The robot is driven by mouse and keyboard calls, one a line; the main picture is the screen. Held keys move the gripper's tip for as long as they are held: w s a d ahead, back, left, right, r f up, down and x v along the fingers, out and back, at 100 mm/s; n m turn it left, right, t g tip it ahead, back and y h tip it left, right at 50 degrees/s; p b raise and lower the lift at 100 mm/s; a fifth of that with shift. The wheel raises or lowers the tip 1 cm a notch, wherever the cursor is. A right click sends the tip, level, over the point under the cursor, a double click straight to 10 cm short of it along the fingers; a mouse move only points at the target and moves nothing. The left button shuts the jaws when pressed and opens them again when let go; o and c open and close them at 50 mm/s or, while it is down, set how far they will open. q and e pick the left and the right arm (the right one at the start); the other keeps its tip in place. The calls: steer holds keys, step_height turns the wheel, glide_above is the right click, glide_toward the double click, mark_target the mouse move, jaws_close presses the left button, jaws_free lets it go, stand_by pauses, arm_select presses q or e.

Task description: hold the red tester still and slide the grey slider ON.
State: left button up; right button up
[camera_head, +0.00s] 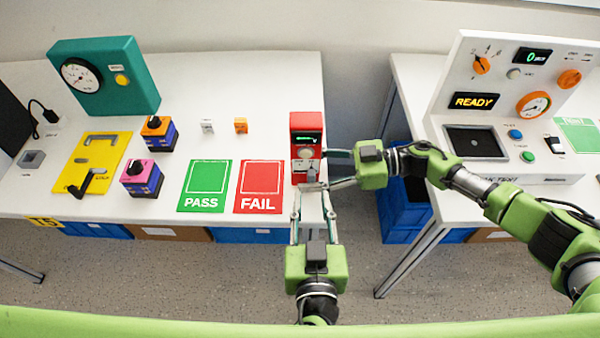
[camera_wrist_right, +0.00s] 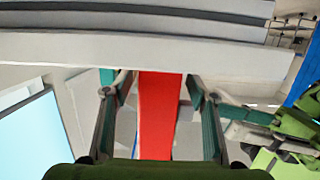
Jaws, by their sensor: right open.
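The red tester (camera_head: 306,122) stands near the right edge of the left table. It has a dark display with green marks, a pale dial and a small grey piece low on its front, probably the slider (camera_head: 311,174). My left gripper (camera_head: 310,189) comes from below, its fingers apart at the tester's lower end; whether they touch it is unclear. My right gripper (camera_head: 324,168) comes from the right, open, at the tester's lower right side. In the right wrist view a red surface (camera_wrist_right: 160,110), apparently the tester, lies between its open fingers, with gaps on both sides.
Green PASS (camera_head: 206,204) and red FAIL (camera_head: 258,205) mats lie left of the tester. A yellow plate (camera_head: 78,178), small switch boxes and a teal gauge box (camera_head: 125,75) stand further left. A console (camera_head: 462,112) stands on the right table, across a gap.

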steer(key=d+r, duration=0.2)
steer(key=d, duration=0.9)
steer(key=shift+d+r, duration=0.15)
steer(key=shift+d, duration=0.25)
